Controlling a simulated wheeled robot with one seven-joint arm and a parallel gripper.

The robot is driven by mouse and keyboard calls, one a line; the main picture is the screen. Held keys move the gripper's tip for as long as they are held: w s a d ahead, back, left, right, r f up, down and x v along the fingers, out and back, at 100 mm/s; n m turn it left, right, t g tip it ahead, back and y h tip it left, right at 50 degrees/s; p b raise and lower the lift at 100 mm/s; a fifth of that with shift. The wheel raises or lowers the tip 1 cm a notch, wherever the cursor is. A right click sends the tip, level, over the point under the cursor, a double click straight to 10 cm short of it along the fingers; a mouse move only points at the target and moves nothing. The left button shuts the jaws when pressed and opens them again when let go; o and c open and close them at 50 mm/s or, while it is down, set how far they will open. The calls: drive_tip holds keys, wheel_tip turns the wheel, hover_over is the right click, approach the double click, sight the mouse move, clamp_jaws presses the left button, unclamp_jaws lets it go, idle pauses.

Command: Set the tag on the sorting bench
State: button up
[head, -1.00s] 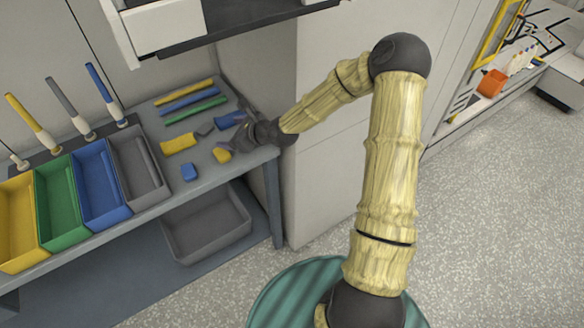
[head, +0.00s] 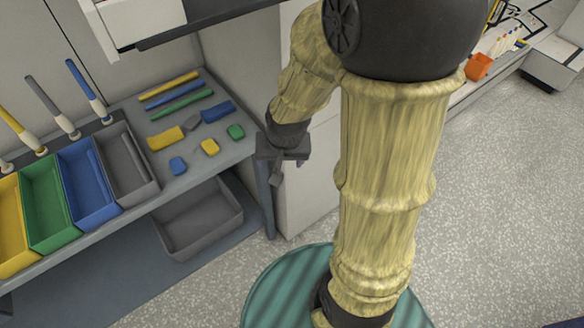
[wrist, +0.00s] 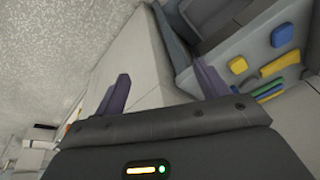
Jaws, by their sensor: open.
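The sorting bench (head: 200,178) stands at the left in the head view. Small flat tag-like pieces lie on its right part: a green one (head: 236,131) near the right edge, a yellow one (head: 210,147) and a blue one (head: 178,166). I cannot tell which is the task's tag. My gripper (head: 287,172) is beyond the bench's right edge, apart from the pieces. In the wrist view my gripper (wrist: 162,70) has its fingers spread with nothing between them. The yellow piece (wrist: 238,65) and blue piece (wrist: 282,35) show there beyond the right finger; the green piece does not show.
Larger yellow (head: 165,138) and blue (head: 218,111) blocks and coloured strips (head: 180,104) lie behind. Yellow, green, blue and grey bins (head: 128,163) line the bench's left. A grey crate (head: 200,222) sits on the lower shelf. A cabinet stands right of the bench.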

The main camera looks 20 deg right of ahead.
drive_tip(key=s+n, duration=0.1)
drive_tip(key=s+r+n, duration=0.1)
drive_tip(key=s, duration=0.1)
drive_tip(key=s+d+r+n, duration=0.1)
drive_tip(key=s, duration=0.1)
drive_tip(key=shift+g, duration=0.4)
